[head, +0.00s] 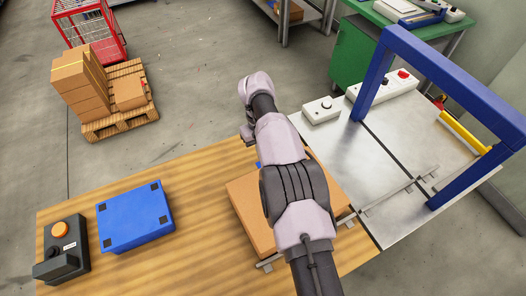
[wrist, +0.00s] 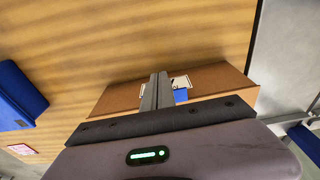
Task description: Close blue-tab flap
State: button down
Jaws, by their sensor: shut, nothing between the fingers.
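A brown cardboard box (head: 246,212) sits on the wooden table, largely covered by my arm in the head view. In the wrist view its brown top panel (wrist: 118,95) shows behind my gripper, with a blue tab (wrist: 181,96) and a white label (wrist: 183,82) beside the fingers. A sliver of blue (head: 258,164) also shows at the box's far edge in the head view. I cannot tell the flap's angle. My gripper (wrist: 160,76) is shut and empty, its fingers over the box just left of the tab; contact is unclear. Its fingertips are hidden in the head view.
A blue case (head: 135,217) and a grey control box with an orange button (head: 62,246) lie left on the table. A blue gantry frame (head: 448,78) stands over the metal table (head: 340,150) at right. Bare wood (head: 195,180) lies between case and box.

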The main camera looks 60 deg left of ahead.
jog(key=shift+r, duration=0.1)
jog(key=shift+r, duration=0.1)
notch_tip(320, 180, up, 7)
jog(key=p, duration=0.4)
jog(key=shift+a+r, duration=0.2)
jog(key=shift+a, duration=0.15)
